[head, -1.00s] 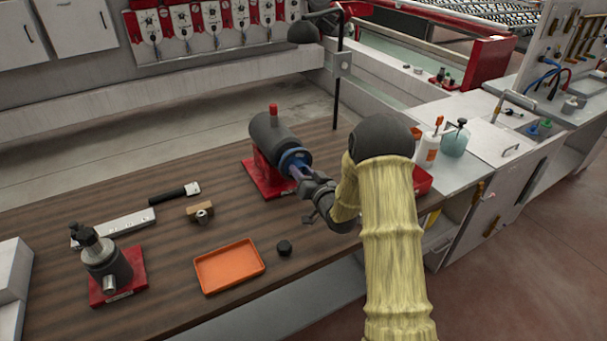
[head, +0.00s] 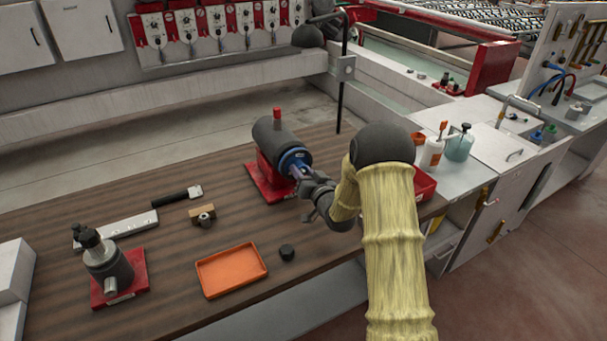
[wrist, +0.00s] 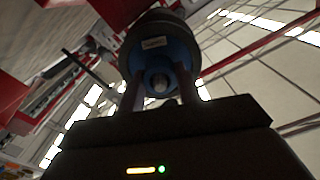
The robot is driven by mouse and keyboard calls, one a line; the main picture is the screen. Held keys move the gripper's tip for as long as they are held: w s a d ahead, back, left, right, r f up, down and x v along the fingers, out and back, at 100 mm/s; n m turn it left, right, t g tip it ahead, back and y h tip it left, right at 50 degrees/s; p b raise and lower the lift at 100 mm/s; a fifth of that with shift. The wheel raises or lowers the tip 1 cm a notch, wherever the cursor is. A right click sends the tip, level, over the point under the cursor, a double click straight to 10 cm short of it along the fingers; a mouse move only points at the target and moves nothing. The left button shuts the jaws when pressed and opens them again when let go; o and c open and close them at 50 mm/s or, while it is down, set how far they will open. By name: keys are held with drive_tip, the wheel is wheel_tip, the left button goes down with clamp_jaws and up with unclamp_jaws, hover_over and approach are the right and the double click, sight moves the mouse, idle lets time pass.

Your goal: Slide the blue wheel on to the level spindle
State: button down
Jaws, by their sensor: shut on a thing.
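The blue wheel (head: 291,159) is at the front end of the dark grey level spindle unit (head: 272,137), which lies horizontally on a red base. My gripper (head: 300,173) is shut on the wheel's hub from the front right. In the wrist view, the wheel (wrist: 178,52) faces me between the two fingers, lined up with the dark spindle housing (wrist: 152,28) behind it. A light round tip (wrist: 160,85) shows in the hub's bore. The wheel looks against or very near the housing; any remaining gap is hidden.
A second unit with an upright grey body (head: 107,262) stands at the table's left. A red bin (head: 424,185) is right of my arm.

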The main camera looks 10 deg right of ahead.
drive_tip(key=shift+w+a, duration=0.15)
drive_tip(key=shift+w, duration=0.3)
drive_tip(key=c, duration=0.9)
unclamp_jaws()
drive_tip(key=shift+r, duration=0.1)
drive_tip(key=shift+s, duration=0.15)
drive_tip(key=shift+s, duration=0.25)
drive_tip(key=b+v, duration=0.5)
drive_tip(key=v, duration=1.1)
drive_tip(key=shift+s+d, duration=0.2)
drive_tip(key=shift+s, duration=0.15)
